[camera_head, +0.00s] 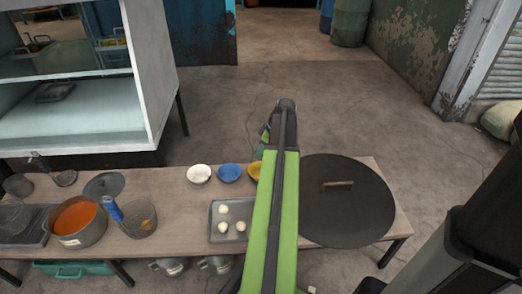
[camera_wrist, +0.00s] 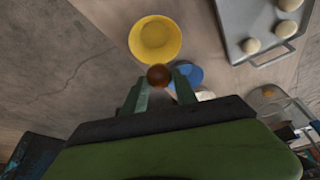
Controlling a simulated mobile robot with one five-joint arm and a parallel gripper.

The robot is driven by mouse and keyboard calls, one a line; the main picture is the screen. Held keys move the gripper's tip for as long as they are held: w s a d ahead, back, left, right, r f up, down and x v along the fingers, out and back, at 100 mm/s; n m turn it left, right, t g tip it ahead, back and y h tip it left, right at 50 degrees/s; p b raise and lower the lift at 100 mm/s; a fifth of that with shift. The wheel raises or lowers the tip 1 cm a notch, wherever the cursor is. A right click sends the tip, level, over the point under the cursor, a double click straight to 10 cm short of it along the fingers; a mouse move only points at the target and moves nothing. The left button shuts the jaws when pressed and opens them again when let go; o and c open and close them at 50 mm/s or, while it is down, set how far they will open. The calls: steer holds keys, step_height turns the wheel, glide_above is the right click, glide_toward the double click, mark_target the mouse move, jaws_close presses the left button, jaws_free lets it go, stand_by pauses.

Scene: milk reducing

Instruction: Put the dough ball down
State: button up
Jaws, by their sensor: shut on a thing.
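My gripper (camera_wrist: 158,82) is shut on a brown, round dough ball (camera_wrist: 159,75) in the wrist view. The ball is held between the fingertips and overlaps the near rim of a yellow bowl (camera_wrist: 155,38) in the picture; the height between them is hard to judge. The yellow bowl also shows in the head view (camera_head: 255,170), partly hidden behind my green arm. In the head view the ball is not visible. Several pale dough balls (camera_head: 224,209) lie on a grey metal tray (camera_head: 218,229), which also shows at upper right in the wrist view (camera_wrist: 236,18).
A blue bowl (camera_head: 230,172) and a white bowl (camera_head: 199,173) stand beside the yellow one. A large dark round lid (camera_head: 345,215) lies on the table's right. A pot of orange liquid (camera_head: 77,220) and a see-through container (camera_head: 138,216) stand at left.

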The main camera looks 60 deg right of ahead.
step_height(320, 180, down, 10)
steer(key=b, duration=0.9)
steer(key=shift+r, duration=0.1)
steer(key=o, duration=1)
steer(key=shift+r, duration=0.1)
step_height(320, 180, up, 7)
steer(key=p, duration=0.7)
steer(key=shift+r+p, duration=0.2)
steer(key=shift+p, duration=0.1)
steer(key=shift+f, duration=0.25)
